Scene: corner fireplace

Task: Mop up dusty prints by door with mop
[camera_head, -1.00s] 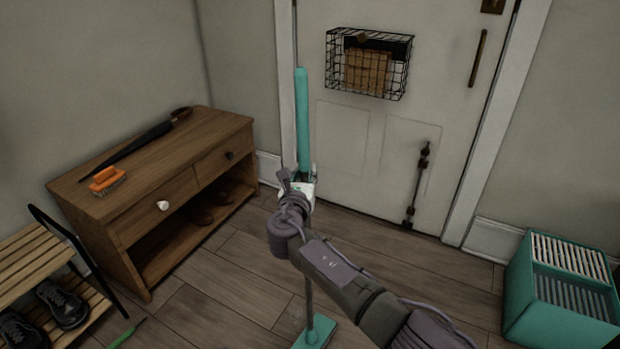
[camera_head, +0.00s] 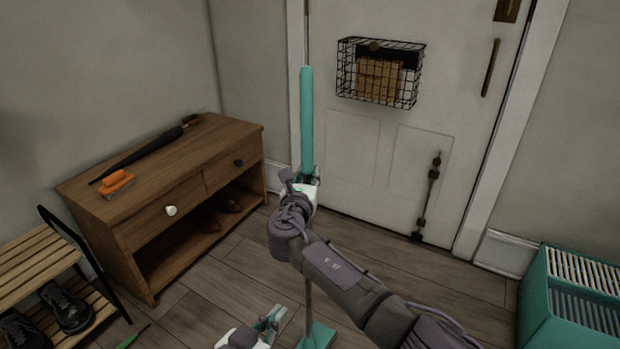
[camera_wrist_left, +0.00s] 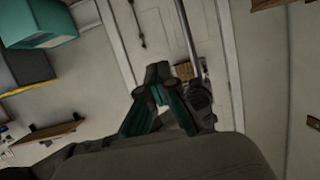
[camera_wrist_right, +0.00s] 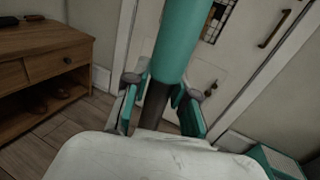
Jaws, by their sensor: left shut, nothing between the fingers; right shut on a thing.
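The mop stands about upright in front of the door (camera_head: 350,150). It has a teal grip (camera_head: 307,115), a thin grey pole and a teal head (camera_head: 318,337) low at the bottom edge of the head view. My right gripper (camera_head: 305,178) is shut around the shaft just below the teal grip, which fills the top of the right wrist view (camera_wrist_right: 182,40). My left gripper (camera_head: 270,319) is shut and empty, low and left of the pole. Its fingers also show in the left wrist view (camera_wrist_left: 158,82). I cannot make out dusty prints on the floor.
A wooden cabinet (camera_head: 190,185) bears an umbrella (camera_head: 145,150) and an orange brush (camera_head: 117,182). A slatted shoe rack (camera_head: 35,258) stands at left, a teal slatted bin (camera_head: 540,310) at right. A wire basket (camera_head: 380,72) hangs on the door. Floor before the door is clear.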

